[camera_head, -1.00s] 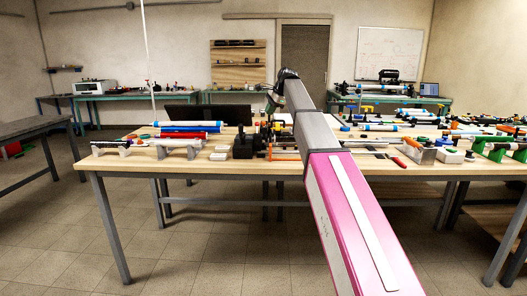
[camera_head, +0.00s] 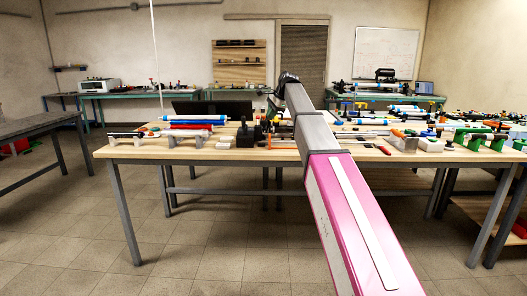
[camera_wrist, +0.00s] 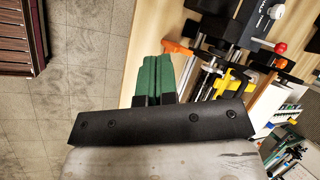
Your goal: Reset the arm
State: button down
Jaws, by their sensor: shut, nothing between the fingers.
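My gripper (camera_wrist: 153,80) shows in the wrist view as two green fingers pressed together, with nothing between them. It hangs over the edge between the tiled floor and a wooden workbench top. In the head view my pink and grey arm reaches forward over the wooden workbench (camera_head: 130,152); the fingers themselves cannot be made out there, only the dark far end of the arm above the bench.
Blue and red rolls (camera_head: 193,125) lie on the bench at left, beside a dark block (camera_head: 246,136). In the wrist view a yellow clamp (camera_wrist: 233,82) and an orange-handled tool (camera_wrist: 178,48) lie right of the fingers. Another table (camera_head: 35,122) stands at far left. The front floor is clear.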

jog(key=s+d+f+n+h, duration=0.1)
jog(key=s+d+f+n, duration=0.3)
jog(key=f, duration=0.6)
jog(key=s+d+f+m, duration=0.1)
jog(key=s+f, duration=0.5)
jog(key=f, duration=0.3)
jog(key=s+d+f+n+h, duration=0.1)
jog(key=s+d+f+n, duration=0.3)
jog(key=f, duration=0.6)
jog(key=s+d+f+n+g+h, duration=0.1)
jog(key=s+d+f+n, duration=0.1)
jog(key=s+f, duration=0.7)
jog(key=s+d+f+n+g+h, duration=0.1)
jog(key=s+d+f+n, duration=0.2)
jog(key=s+f, duration=0.7)
jog(key=s+d, duration=0.1)
jog(key=s, duration=0.5)
jog(key=shift+d+f+h, duration=0.2)
jog(key=shift+f+h, duration=0.05)
jog(key=shift+h, duration=0.15)
